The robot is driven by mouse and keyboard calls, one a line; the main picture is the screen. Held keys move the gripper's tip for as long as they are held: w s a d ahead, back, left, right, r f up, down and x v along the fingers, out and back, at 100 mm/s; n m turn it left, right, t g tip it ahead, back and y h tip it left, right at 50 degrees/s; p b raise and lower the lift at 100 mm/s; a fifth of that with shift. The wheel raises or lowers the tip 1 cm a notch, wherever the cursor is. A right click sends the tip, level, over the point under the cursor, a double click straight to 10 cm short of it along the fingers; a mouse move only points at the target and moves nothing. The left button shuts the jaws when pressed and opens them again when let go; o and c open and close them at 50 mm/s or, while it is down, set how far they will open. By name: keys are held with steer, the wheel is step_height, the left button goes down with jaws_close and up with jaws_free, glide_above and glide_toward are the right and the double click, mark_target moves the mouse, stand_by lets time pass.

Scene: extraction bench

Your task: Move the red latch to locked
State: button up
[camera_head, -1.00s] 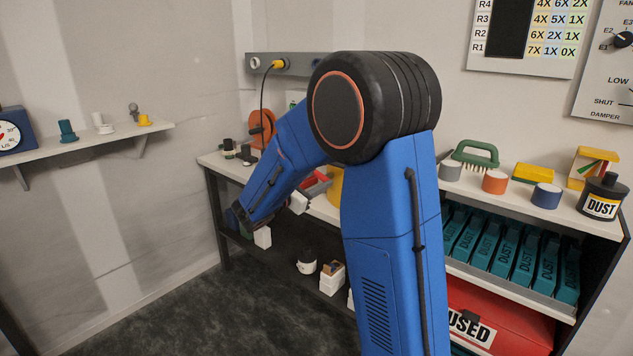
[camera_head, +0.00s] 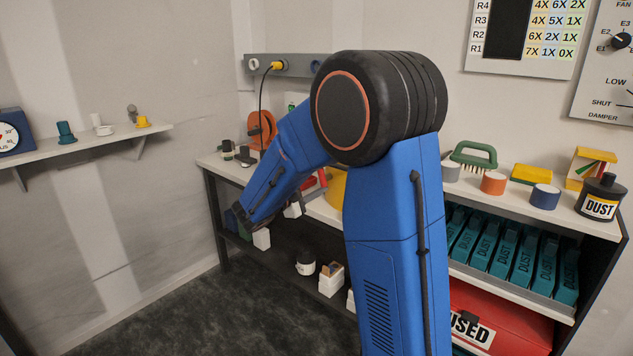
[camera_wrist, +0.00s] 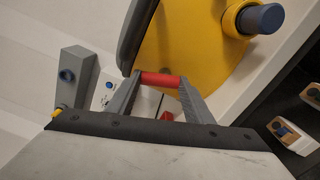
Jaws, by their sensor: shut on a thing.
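A short red bar, which looks like the red latch's handle (camera_wrist: 160,79), lies crosswise between the two grey fingers of my gripper (camera_wrist: 162,83) in the wrist view. The fingers are shut on it from both ends. A smaller red piece (camera_wrist: 167,116) shows below, between the fingers. I cannot read the latch's position or any locked mark. In the head view my arm hides most of the area, and the gripper's fingertips cannot be made out. A red part (camera_head: 315,184) shows there behind my forearm; I cannot tell if it is the latch.
A yellow rounded body (camera_wrist: 200,45) with a dark blue knob (camera_wrist: 262,18) is close beside the gripper. In the head view, a shelf unit holds teal dust boxes (camera_head: 505,245). The floor (camera_head: 215,320) is clear.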

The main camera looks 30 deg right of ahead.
steer(key=shift+s+m, duration=0.15)
steer(key=shift+m, duration=1.55)
steer(key=o, duration=1.1)
steer(key=shift+c, duration=0.2)
steer(key=v, duration=1.7)
steer(key=shift+a, duration=0.15)
steer(key=shift+s, duration=0.15)
